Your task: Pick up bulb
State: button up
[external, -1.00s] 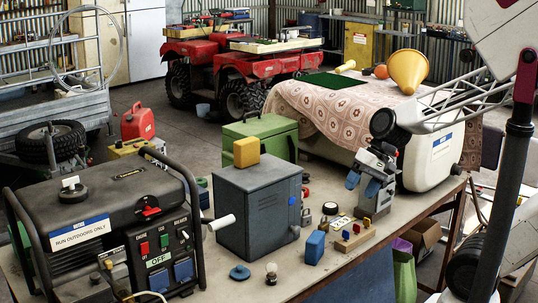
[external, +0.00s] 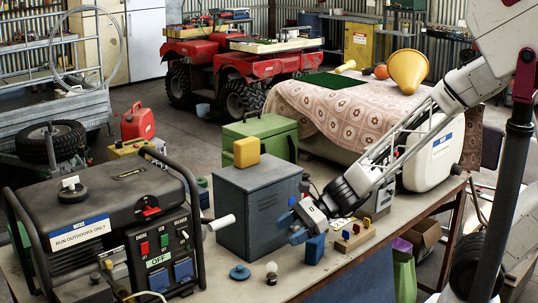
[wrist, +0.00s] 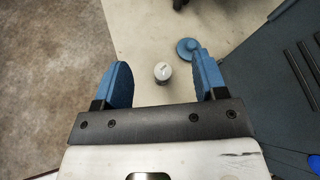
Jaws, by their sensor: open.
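The bulb (external: 271,272) is small, with a pale round top and a dark base. It stands upright on the bench (external: 330,262) near its front edge. In the wrist view the bulb (wrist: 162,72) lies between and beyond the blue fingertips. My gripper (external: 296,228) is above the bench, to the right of and higher than the bulb in the external view. It also shows in the wrist view (wrist: 162,85), with its two blue fingers wide apart and nothing between them in contact.
A blue knobbed disc (external: 240,272) lies left of the bulb; it shows close to the right finger in the wrist view (wrist: 188,48). The grey metal box (external: 258,210) stands behind. A blue block (external: 315,248) and a wooden switch board (external: 355,238) are to the right.

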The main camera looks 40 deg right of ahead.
aim_at(272, 268)
jog(key=shift+w+a+f+m+t, duration=0.2)
jog(key=shift+w+a+f+m, duration=0.1)
jog(key=shift+f+m, duration=0.35)
jog(key=shift+w+a+f+m+t, duration=0.2)
jog(key=shift+a+f+m, duration=0.15)
jog(key=shift+f+m, duration=0.25)
jog(key=shift+w+a+f+m+t, duration=0.2)
jog(key=shift+a+f+m, duration=0.1)
jog(key=shift+f+m, duration=0.3)
jog(key=shift+f, duration=1.95)
jog(key=shift+f, duration=0.1)
jog(key=shift+f, duration=0.55)
jog(key=shift+w+a+f, duration=0.1)
jog(key=shift+a+f, duration=0.15)
jog(key=shift+f, duration=0.35)
jog(key=shift+w+a+f, duration=0.1)
jog(key=shift+a+f, duration=0.15)
jog(key=shift+f, duration=0.3)
jog(key=shift+x, duration=0.9)
